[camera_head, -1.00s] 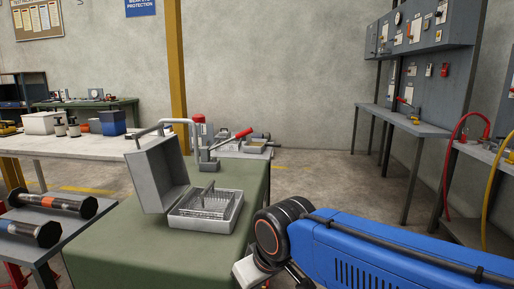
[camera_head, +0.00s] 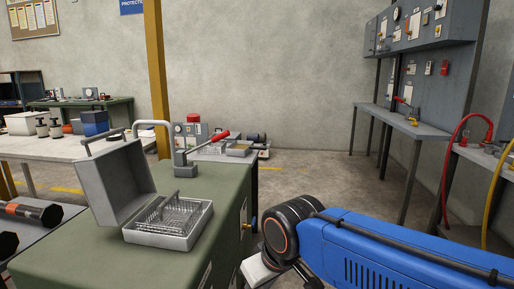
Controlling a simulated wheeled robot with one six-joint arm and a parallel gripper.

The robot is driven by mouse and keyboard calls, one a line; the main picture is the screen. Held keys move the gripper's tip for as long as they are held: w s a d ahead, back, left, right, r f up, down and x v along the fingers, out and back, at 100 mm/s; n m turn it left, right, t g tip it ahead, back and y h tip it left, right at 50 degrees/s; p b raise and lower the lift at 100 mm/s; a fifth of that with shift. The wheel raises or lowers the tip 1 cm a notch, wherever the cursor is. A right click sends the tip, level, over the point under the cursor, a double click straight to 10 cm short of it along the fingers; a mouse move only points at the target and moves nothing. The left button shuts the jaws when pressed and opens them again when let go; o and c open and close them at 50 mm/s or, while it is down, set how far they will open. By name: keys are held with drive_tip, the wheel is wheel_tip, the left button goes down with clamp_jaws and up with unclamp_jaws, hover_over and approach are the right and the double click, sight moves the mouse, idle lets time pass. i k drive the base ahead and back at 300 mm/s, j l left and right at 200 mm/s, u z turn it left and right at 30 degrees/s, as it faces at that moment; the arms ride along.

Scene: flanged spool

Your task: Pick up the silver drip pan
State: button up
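A small shallow silver tray (camera_head: 239,149), which may be the drip pan, sits on the far bench behind the green cabinet. It is small in the picture and partly crowded by other items, so I cannot be sure it is the pan. My blue arm (camera_head: 385,250) reaches in from the lower right, with a black joint at its left end. A pale part of my arm shows below that joint, beside the green cabinet. My gripper's fingers are not visible. My arm is well short of the tray and touches nothing that I can see.
An open grey case (camera_head: 165,238) with a wire rack stands on the green cabinet (camera_head: 90,255). A red-handled tool (camera_head: 205,146) stands behind it. Dumbbell-like rollers (camera_head: 28,212) lie at left. A grey side bench (camera_head: 405,123) lines the right wall. The middle floor is clear.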

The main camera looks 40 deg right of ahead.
sight(239, 149)
drive_tip(key=i+l, duration=0.2)
drive_tip(key=l, duration=0.25)
drive_tip(key=i+l+z, duration=0.1)
drive_tip(key=l, duration=0.35)
drive_tip(key=i+l, duration=0.25)
drive_tip(key=l, duration=0.15)
drive_tip(key=i+l+z, duration=0.1)
drive_tip(key=l, duration=0.35)
drive_tip(key=i+l, duration=0.3)
drive_tip(key=l, duration=0.1)
